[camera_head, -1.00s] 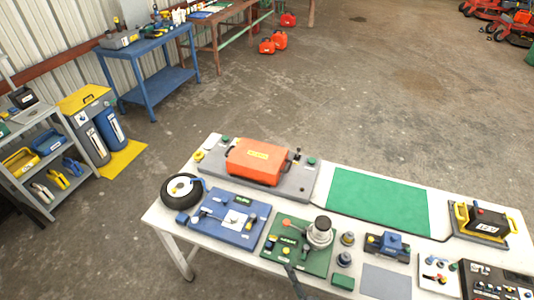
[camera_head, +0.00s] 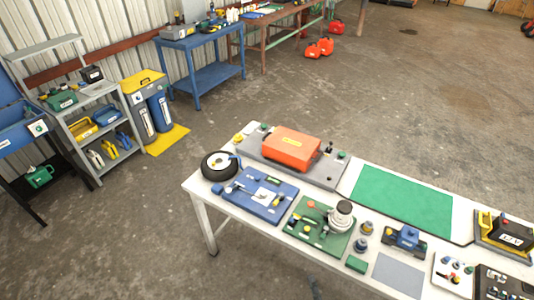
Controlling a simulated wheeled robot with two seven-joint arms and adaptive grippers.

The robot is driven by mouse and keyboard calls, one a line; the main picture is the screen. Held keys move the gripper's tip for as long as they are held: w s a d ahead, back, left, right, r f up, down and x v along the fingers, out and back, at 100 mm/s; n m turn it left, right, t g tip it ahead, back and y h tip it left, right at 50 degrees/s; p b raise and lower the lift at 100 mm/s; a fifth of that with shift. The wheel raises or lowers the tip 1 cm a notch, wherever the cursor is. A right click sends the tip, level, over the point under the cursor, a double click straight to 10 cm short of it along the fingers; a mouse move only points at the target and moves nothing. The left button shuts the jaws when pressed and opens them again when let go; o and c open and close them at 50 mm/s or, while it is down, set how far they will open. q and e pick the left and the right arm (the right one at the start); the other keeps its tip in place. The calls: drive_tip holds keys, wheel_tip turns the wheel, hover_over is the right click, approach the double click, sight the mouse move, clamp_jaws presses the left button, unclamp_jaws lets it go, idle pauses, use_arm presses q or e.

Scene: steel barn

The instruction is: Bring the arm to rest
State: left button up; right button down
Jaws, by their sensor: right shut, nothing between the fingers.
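My right gripper (camera_head: 313,283) shows only as a small dark tip at the bottom edge, in front of the near edge of the white table (camera_head: 232,213). It is shut and empty, and apart from the things on the table. The rest of the right arm is out of the picture. My left gripper is not in view.
The table bears an orange case (camera_head: 291,147), a black wheel (camera_head: 207,167), a blue board (camera_head: 239,194), a green board (camera_head: 305,231) and a green mat (camera_head: 402,200). A grey shelf (camera_head: 77,115) and blue bench (camera_head: 213,72) stand at left. Open concrete floor lies beyond.

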drive_tip(key=s+d+f+n+g+h+b, duration=0.1)
drive_tip(key=s+d+f+n+g, duration=0.15)
drive_tip(key=f, duration=0.85)
drive_tip(key=s+d+f+n+g+b, duration=0.1)
drive_tip(key=s+d+f+n+g, duration=0.2)
drive_tip(key=f, duration=0.7)
drive_tip(key=s+d+f+n+g+h, duration=0.1)
drive_tip(key=s+f+n+g, duration=0.3)
drive_tip(key=f, duration=0.7)
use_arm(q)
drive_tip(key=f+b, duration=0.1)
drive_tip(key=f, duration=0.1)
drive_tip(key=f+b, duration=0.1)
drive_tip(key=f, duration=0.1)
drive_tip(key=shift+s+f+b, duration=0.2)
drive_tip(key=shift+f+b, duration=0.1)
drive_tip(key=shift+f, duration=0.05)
use_arm(e)
drive_tip(key=s+d+f+n+g+h, duration=0.1)
drive_tip(key=s+d+f+n+g, duration=0.1)
drive_tip(key=s+f, duration=0.4)
drive_tip(key=s+d+f+n+g, duration=0.2)
drive_tip(key=s+d+f, duration=0.3)
drive_tip(key=s, duration=0.8)
drive_tip(key=s+d+f+n+g+h, duration=0.1)
drive_tip(key=s+d+f+n+g, duration=0.1)
drive_tip(key=s+f, duration=0.6)
drive_tip(key=shift+s+d+f+g+h, duration=0.35)
drive_tip(key=shift+s+d+g, duration=0.5)
drive_tip(key=shift+s+g, duration=0.3)
